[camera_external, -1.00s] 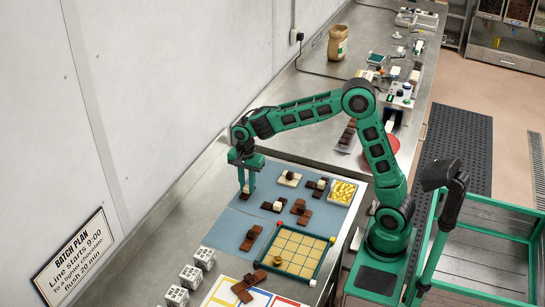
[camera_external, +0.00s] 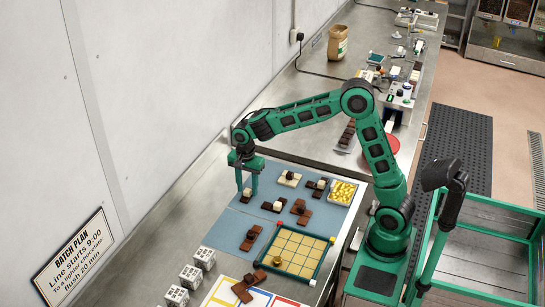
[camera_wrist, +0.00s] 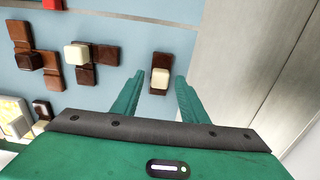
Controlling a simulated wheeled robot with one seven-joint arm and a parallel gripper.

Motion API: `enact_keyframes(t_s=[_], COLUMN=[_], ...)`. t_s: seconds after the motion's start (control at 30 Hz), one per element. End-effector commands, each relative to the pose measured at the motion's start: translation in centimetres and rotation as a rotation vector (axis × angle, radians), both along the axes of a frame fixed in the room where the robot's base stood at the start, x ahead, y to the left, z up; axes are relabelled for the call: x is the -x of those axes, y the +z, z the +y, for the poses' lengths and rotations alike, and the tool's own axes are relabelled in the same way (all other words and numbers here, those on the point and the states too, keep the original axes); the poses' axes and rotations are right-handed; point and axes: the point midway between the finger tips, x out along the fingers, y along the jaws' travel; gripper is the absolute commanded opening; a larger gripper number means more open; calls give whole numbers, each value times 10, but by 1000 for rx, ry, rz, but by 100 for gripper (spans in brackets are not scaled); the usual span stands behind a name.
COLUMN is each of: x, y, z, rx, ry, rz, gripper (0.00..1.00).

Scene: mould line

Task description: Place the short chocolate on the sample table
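A small dark brown chocolate with a cream block on top (camera_wrist: 160,76) lies on the blue mat (camera_wrist: 110,78). It looks shorter than the other brown pieces in the wrist view; in the external view it shows low between my fingers (camera_external: 246,195). My gripper (camera_external: 246,190) points down at the mat's far left. In the wrist view my fingers (camera_wrist: 159,82) are apart, one on each side of this chocolate, with gaps showing. I cannot tell which surface is the sample table.
Several other chocolates (camera_wrist: 97,56) lie on the mat. A green-framed grid board (camera_external: 294,250), a tray of gold pieces (camera_external: 342,192) and white printed blocks (camera_external: 190,277) stand nearby. The wall rises close to the left of my gripper.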

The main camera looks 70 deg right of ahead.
Motion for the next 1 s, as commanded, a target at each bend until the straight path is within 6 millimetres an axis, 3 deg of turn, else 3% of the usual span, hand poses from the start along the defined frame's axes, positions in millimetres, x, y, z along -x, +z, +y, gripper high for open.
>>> enact_keyframes(t_s=[0.5,0.7,1.0], x=[-1,-1,4], y=[94,111,115], z=[1,1,-5], rx=[0,0,6], ry=[0,1,11], rz=[-4,-2,-2], gripper=[40,40,40])
